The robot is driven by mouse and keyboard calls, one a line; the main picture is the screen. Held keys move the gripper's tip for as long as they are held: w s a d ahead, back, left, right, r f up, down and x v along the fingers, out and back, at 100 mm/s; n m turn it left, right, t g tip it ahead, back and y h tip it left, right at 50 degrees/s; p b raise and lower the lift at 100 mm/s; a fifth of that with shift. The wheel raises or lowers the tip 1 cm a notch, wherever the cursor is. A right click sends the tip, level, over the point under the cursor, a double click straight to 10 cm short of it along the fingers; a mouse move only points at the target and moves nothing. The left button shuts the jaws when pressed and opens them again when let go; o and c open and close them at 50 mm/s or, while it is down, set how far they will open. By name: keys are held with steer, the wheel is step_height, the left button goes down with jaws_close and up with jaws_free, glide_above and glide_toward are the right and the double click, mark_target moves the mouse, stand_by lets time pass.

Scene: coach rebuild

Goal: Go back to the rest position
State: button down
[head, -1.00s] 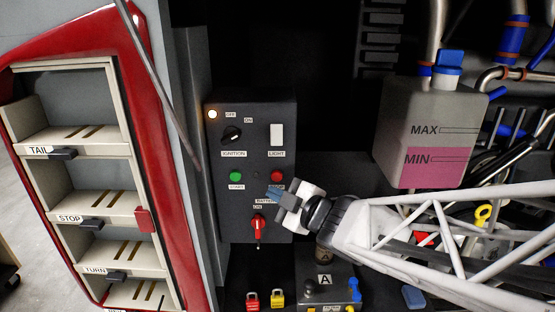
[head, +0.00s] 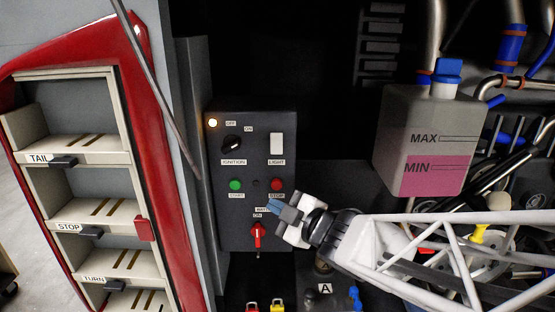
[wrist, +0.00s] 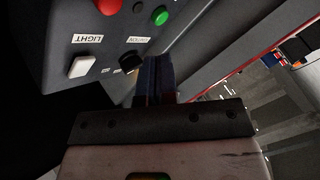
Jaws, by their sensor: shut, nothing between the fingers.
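My gripper (head: 273,206) is shut and empty, its blue fingertips together in front of the dark control panel (head: 222,209), near the stop button and the battery switch. In the wrist view my gripper (wrist: 155,62) also shows with its fingers together. The panel holds a green start button (head: 235,184), a red stop button (head: 277,184), a black ignition knob (head: 232,143), a white light switch (head: 277,143) and a red battery switch (head: 257,236). A small lamp (head: 213,123) glows at the panel's top left. I cannot tell whether the fingertips touch the panel.
A red-framed rack (head: 128,70) with labelled shelves stands at the left. A tank (head: 425,140) with pink fluid hangs at the right, above my arm. Red and yellow padlocks (head: 277,305) are at the bottom. Pipes and hoses fill the right side.

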steer(key=s+d+m+h, duration=0.2)
steer(key=d+m+h, duration=0.9)
steer(key=d, duration=0.4)
steer(key=s+d+f+m+g, duration=0.1)
steer(key=s+m+g, duration=0.3)
steer(key=s, duration=0.4)
steer(key=s+d+f+m+g+h, duration=0.1)
steer(key=s+m+g, duration=0.3)
steer(key=s, duration=0.4)
steer(key=shift+d+f+g, duration=0.65)
steer(key=shift+d+g, duration=0.1)
steer(key=shift+g, duration=0.05)
steer(key=c, duration=1.8)
jaws_free()
steer(key=shift+c, duration=0.2)
